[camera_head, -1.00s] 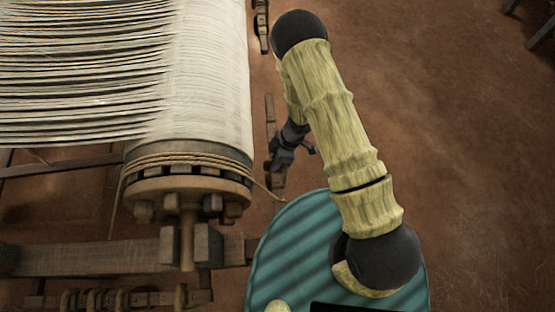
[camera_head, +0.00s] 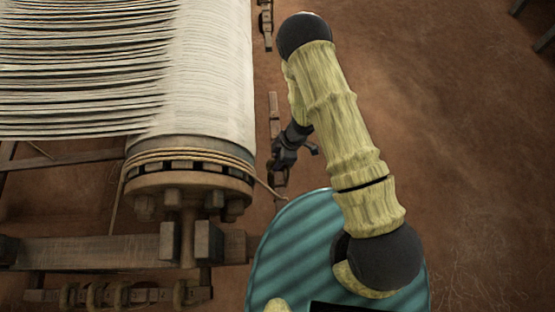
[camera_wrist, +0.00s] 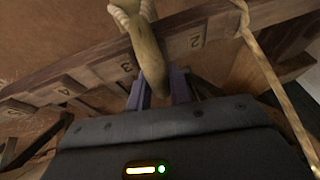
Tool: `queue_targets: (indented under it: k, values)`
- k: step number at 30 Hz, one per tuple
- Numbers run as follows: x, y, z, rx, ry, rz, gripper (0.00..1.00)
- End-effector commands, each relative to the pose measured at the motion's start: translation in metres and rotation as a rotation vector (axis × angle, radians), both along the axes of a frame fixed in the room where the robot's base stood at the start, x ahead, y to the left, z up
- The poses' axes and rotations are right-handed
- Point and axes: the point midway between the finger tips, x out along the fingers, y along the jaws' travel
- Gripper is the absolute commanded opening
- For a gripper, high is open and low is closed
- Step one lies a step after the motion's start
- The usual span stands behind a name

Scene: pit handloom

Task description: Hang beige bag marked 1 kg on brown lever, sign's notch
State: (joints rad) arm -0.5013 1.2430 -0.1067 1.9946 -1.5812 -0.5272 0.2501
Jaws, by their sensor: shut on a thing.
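My gripper (camera_wrist: 160,88) is shut on a tan, elongated thing (camera_wrist: 150,60), which looks like part of the beige bag. Its 1 kg mark does not show. Pale rings (camera_wrist: 130,15) are at its upper end. Behind it a brown wooden lever (camera_wrist: 225,30) runs diagonally, with numbered plates reading 2 (camera_wrist: 195,41), 3 (camera_wrist: 127,67) and 4 (camera_wrist: 64,91). The held thing overlaps the lever between plates 2 and 3; I cannot tell if they touch. In the head view my gripper (camera_head: 284,156) is small beside the narrow lever (camera_head: 273,108), and the bag cannot be made out. No sign shows clearly.
A tan rope (camera_wrist: 262,65) crosses the lever right of plate 2. In the head view the loom's warp roller (camera_head: 215,80) and its wooden end (camera_head: 190,185) stand left of my gripper. Bare brown floor (camera_head: 450,130) lies to the right.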

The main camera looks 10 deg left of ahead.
Motion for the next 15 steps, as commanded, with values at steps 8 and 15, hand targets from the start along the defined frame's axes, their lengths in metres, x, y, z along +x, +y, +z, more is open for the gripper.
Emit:
queue_targets:
  k: [8, 15]
  values:
    - [0.0001, 0.0005, -0.0025, 0.002, 0.0, 0.001, 0.0]
    - [-0.0003, 0.0003, -0.0035, 0.001, 0.001, 0.0, 0.26]
